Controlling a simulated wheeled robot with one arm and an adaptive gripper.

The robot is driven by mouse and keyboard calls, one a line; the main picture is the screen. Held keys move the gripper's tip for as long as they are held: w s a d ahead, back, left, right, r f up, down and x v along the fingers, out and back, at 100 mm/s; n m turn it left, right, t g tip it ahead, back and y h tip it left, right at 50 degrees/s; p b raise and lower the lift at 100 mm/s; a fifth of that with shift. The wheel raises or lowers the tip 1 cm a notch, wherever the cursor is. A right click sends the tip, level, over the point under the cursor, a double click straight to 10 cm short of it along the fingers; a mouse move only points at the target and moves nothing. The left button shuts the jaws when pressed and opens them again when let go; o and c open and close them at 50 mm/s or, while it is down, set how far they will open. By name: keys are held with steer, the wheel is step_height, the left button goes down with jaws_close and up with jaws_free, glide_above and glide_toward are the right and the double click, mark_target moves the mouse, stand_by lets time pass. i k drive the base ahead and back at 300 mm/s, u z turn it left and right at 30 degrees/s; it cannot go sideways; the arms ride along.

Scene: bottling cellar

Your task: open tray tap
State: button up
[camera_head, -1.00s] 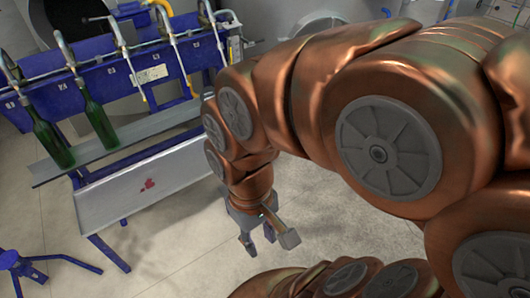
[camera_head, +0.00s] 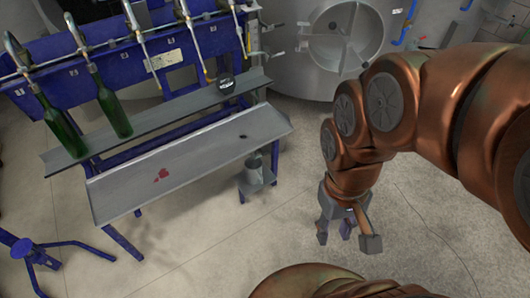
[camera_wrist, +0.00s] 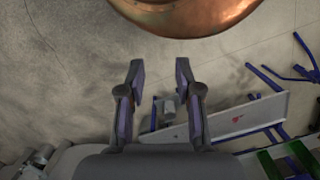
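The long grey metal tray (camera_head: 200,165) with a red stain sits on the front of the blue bottling stand, with a small dark spot near its right end. It also shows in the wrist view (camera_wrist: 255,115). I cannot make out the tap itself. A small grey bucket (camera_head: 253,166) stands on a low shelf under the tray's right end; in the wrist view a small grey shape (camera_wrist: 169,108) shows between my fingers, farther off. My gripper (camera_head: 335,235) points down over bare floor, right of the tray. In the wrist view (camera_wrist: 159,72) its fingers are apart and empty.
Two green bottles (camera_head: 112,108) stand at the left on the upper ledge (camera_head: 165,112) under the filling spouts. A steel tank (camera_head: 340,45) stands behind. Floor around my gripper is clear. A blue-legged stand (camera_head: 30,255) is lower left.

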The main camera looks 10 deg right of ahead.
mark_target(263, 154)
steer(key=z, duration=0.05)
steer(key=k, duration=0.65)
steer(key=u, duration=0.6)
steer(key=i, duration=1.55)
steer(key=u, duration=0.2)
